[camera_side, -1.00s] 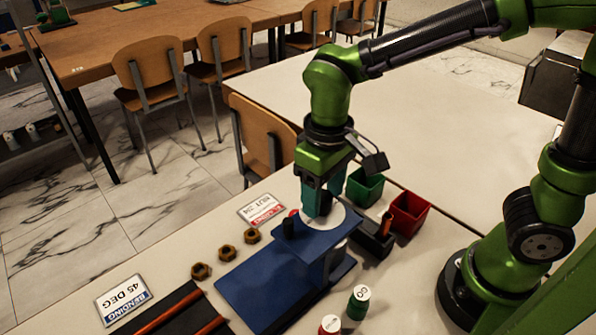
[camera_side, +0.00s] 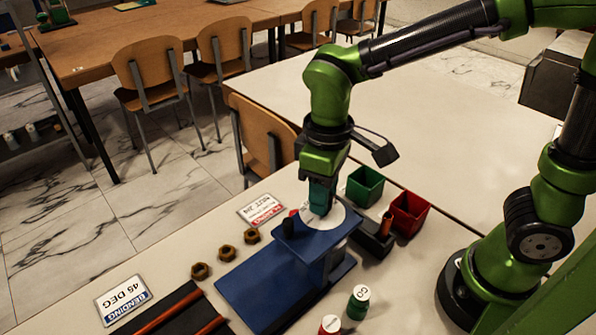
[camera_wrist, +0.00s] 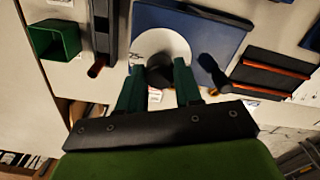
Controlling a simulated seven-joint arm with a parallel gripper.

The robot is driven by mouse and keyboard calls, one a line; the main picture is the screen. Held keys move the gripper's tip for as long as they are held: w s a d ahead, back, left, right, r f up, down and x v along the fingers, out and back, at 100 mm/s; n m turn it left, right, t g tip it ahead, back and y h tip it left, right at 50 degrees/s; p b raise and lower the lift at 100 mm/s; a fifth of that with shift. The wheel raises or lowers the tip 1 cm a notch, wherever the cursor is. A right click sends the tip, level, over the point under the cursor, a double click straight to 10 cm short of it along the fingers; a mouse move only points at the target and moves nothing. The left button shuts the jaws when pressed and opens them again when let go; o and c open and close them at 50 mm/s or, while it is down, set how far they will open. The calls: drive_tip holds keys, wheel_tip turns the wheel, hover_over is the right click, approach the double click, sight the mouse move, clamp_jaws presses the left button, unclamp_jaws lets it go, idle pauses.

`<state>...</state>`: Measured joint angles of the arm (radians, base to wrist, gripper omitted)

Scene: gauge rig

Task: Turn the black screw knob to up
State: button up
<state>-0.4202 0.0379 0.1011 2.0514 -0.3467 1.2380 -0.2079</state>
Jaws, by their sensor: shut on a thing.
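My gripper (camera_side: 319,203) points down at the white round dial (camera_side: 338,219) on the blue gauge rig (camera_side: 300,240). In the wrist view its two teal fingers (camera_wrist: 161,78) stand on either side of the black screw knob (camera_wrist: 160,72) and are shut on it. The knob sits at the edge of the white dial (camera_wrist: 166,42) nearest the gripper. In the side view my fingers hide the knob. Which way the knob points cannot be told.
A black, red-tipped part (camera_side: 290,222) stands left of my fingers. A green bin (camera_side: 365,187) and a red bin (camera_side: 408,213) stand to the right. Several brown nuts (camera_side: 227,252) lie left of the rig, and two small capped cylinders (camera_side: 359,302) stand in front.

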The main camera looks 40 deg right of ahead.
drive_tip(key=n, duration=0.5)
drive_tip(key=shift+n, duration=0.3)
drive_tip(key=n, duration=1.1)
drive_tip(key=shift+r, duration=0.1)
drive_tip(key=n, duration=0.5)
drive_tip(key=shift+n, duration=0.4)
drive_tip(key=o, duration=1)
drive_tip(key=shift+o, duration=0.2)
